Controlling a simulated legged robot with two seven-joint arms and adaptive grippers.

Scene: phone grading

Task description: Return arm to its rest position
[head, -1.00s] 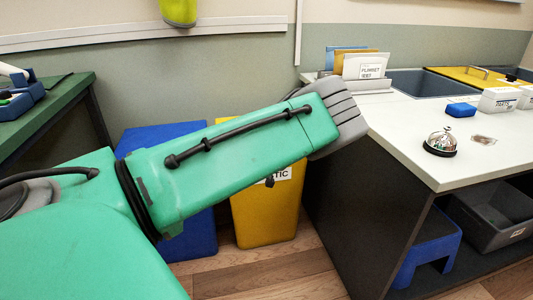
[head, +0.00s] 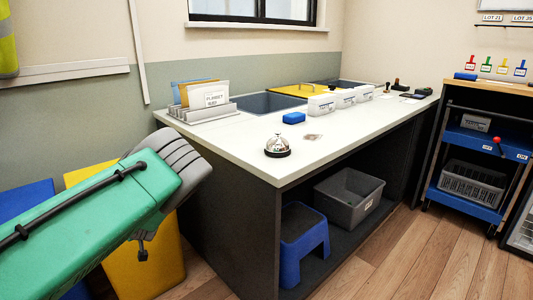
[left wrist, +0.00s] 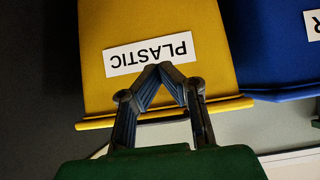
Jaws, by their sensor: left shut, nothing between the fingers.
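My left arm (head: 95,215), green with a grey end, comes in from the left in the head view. It reaches over the yellow bin beside the white counter. In the left wrist view my left gripper (left wrist: 163,68) is shut, its dark fingertips meeting with nothing between them. Its tips overlap the lower edge of the white PLASTIC label on the yellow bin (left wrist: 112,25). I cannot tell the gap between the tips and the bin. In the head view the arm hides most of the gripper. My right gripper is in neither view.
A blue bin (left wrist: 285,40) stands beside the yellow one.

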